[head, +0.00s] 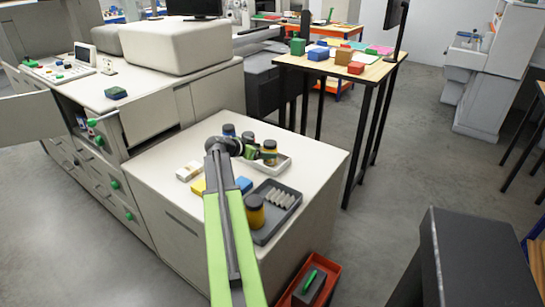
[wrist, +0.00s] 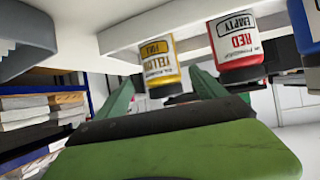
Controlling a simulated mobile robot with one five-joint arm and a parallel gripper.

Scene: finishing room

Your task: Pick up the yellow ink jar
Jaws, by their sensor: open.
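The yellow ink jar (head: 269,155), dark-lidded, stands at the right end of a row of jars in a white tray on the cabinet top. In the wrist view, upside down, the yellow jar (wrist: 160,65) has a label reading "YELLOW" and "FULL". My gripper (head: 250,151) is open at the row's near side, and the arm hides part of it. In the wrist view my green fingers (wrist: 162,80) are spread, with the yellow jar seen between them; I cannot tell whether they touch it. A red jar (wrist: 235,48) labelled "EMPTY" is beside it.
A blue jar (wrist: 308,25) is at the wrist view's right edge. A red bin (head: 325,287) is on the floor.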

